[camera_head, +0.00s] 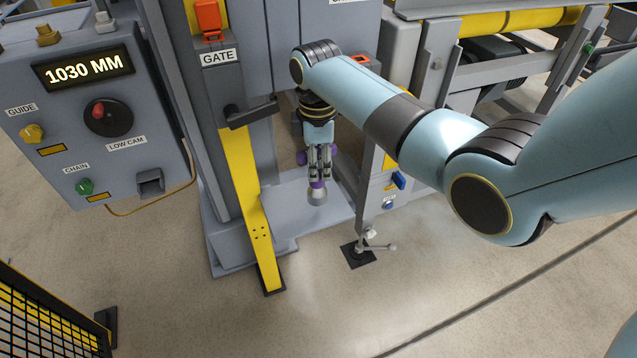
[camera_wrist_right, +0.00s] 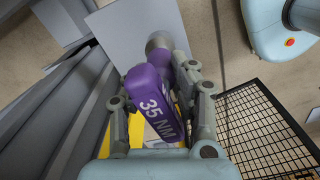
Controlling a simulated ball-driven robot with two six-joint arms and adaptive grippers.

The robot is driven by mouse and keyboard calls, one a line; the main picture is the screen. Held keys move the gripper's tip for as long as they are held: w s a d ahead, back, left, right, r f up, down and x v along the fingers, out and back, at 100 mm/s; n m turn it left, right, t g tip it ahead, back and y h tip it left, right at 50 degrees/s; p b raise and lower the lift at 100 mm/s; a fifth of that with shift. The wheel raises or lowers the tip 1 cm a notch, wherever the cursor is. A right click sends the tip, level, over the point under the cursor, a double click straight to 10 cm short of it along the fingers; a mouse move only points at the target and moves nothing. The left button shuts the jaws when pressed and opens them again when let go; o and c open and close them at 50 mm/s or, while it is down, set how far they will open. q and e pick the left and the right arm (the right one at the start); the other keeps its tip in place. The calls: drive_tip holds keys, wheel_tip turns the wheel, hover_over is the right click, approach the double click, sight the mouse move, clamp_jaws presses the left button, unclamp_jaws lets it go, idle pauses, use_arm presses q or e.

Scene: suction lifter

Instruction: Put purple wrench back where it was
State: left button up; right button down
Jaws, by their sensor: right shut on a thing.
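The purple wrench (camera_wrist_right: 152,105) is held in my right gripper. In the right wrist view its purple body carries the marking "35 NM" and its grey round end (camera_wrist_right: 160,43) points away from the gripper. In the head view my right gripper (camera_head: 318,172) hangs below the wrist, fingers down, in front of the grey machine column. The wrench shows there as purple parts beside the fingers, with the grey end (camera_head: 317,196) lowest, over the grey base plate. The fingers hide part of the wrench. My left gripper is in neither view.
A control panel (camera_head: 95,110) reading 1030 MM stands at the left. A GATE post (camera_head: 215,90) with a black handle (camera_head: 250,113) and a yellow leg (camera_head: 250,220) is just left of the gripper. A post with a blue switch (camera_head: 398,179) stands right. Black mesh fencing (camera_head: 45,315) is lower left.

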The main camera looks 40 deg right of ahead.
sight(319, 181)
drive_tip(key=shift+f+b, duration=0.6)
drive_tip(key=shift+f, duration=1.5)
drive_tip(key=shift+f, duration=0.2)
drive_tip(key=c, duration=1.1)
unclamp_jaws()
wheel_tip(319, 181, up, 12)
drive_tip(key=p, duration=0.3)
drive_tip(key=shift+a+r, duration=0.1)
drive_tip(key=shift+r, duration=0.1)
